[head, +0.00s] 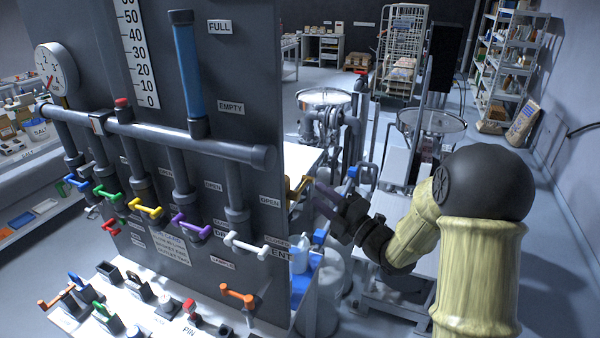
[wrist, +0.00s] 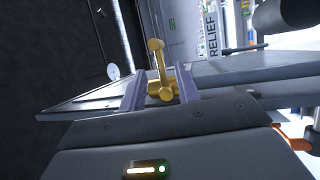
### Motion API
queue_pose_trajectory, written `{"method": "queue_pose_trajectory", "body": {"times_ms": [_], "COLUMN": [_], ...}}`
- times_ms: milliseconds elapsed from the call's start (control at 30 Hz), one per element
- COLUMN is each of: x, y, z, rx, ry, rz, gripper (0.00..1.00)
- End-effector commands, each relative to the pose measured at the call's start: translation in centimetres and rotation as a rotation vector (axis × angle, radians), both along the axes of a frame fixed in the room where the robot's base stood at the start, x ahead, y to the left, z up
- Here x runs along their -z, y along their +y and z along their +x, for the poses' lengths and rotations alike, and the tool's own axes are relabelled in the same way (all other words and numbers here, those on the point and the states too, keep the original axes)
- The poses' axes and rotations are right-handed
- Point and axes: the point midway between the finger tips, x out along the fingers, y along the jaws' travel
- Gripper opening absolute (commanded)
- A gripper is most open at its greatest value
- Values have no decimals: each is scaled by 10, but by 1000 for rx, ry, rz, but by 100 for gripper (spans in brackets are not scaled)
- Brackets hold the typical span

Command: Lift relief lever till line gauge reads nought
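The gold relief lever (head: 298,188) is at the right edge of the dark panel, partly hidden in the head view. In the wrist view the lever (wrist: 158,65) stands between my two purple fingers, with a RELIEF label (wrist: 212,38) to its right. My gripper (head: 322,197) is at the lever; its fingers (wrist: 160,88) flank the gold part. I cannot tell whether they press on it. The round dial gauge (head: 55,70) is at the upper left of the panel with a red needle; its exact reading is too small to tell.
A grey pipe (head: 180,137) crosses the panel, with blue, green, yellow, purple and white levers (head: 258,245) below it. A blue sight tube (head: 188,72) stands between FULL and EMPTY labels. A bench with several small handles (head: 238,294) lies in front. Hoppers and shelves stand behind.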

Motion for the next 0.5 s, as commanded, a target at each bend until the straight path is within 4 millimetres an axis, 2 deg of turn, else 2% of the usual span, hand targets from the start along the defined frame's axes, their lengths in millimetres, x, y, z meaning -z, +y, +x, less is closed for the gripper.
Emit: {"method": "queue_pose_trajectory", "body": {"times_ms": [33, 300, 500], "x": [-6, -14, -15], "y": [8, 43, 58], "z": [6, 37, 52], "rx": [-3, -5, -4], "ry": [1, 1, 1], "rz": [1, 1, 0], "gripper": [32, 32, 32]}}
